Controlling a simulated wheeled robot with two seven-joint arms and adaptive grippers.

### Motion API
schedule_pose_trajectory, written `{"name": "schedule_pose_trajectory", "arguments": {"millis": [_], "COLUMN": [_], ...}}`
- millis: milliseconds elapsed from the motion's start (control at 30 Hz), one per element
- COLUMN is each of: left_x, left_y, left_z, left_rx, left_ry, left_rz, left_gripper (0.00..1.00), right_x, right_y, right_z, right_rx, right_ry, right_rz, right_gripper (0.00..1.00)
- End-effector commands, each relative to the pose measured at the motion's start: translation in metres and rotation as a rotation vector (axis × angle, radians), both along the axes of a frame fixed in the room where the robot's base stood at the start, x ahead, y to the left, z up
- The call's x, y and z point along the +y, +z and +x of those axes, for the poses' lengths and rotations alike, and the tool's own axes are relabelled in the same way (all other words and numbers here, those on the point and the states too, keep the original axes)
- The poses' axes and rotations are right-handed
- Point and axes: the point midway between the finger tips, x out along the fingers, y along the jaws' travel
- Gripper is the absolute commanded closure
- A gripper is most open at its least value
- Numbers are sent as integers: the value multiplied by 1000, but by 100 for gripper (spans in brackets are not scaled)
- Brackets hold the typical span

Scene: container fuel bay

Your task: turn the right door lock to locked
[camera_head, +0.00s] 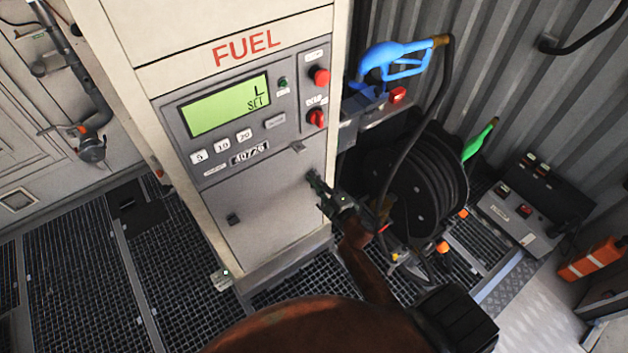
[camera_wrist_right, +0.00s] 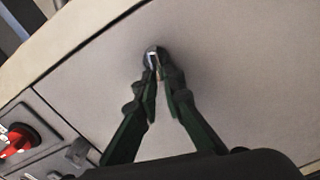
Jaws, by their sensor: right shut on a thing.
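The grey lower door (camera_head: 262,210) of the fuel dispenser is closed flat against its front. The right door lock (camera_wrist_right: 153,52) is a small round metal piece on this door, seen in the right wrist view between the fingertips. My right gripper (camera_head: 314,179) reaches the right side of the door and is shut on the lock; it also shows in the right wrist view (camera_wrist_right: 158,72). The fingers hide much of the lock, so I cannot tell its turned position. The left door lock (camera_head: 233,219) is a small dark piece, untouched. My left gripper is not in view.
Above the door is a control panel with a green display (camera_head: 226,104) and red knobs (camera_head: 317,117). A black hose reel (camera_head: 425,185) stands close to the right of my arm, with a blue nozzle (camera_head: 395,62) above. Metal grating covers the floor.

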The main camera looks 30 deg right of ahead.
Motion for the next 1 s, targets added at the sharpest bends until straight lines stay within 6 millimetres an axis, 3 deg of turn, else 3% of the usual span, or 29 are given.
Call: {"name": "schedule_pose_trajectory", "arguments": {"millis": [400, 1000], "left_x": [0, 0], "left_y": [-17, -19], "left_z": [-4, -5], "left_rx": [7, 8], "left_ry": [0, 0], "left_rz": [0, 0], "left_gripper": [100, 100], "right_x": [-2, -3], "right_y": [-3, -2], "right_z": [0, 0], "right_rx": [-20, -24], "right_ry": [-3, -6], "right_rz": [-231, -278], "right_gripper": [100, 100]}}
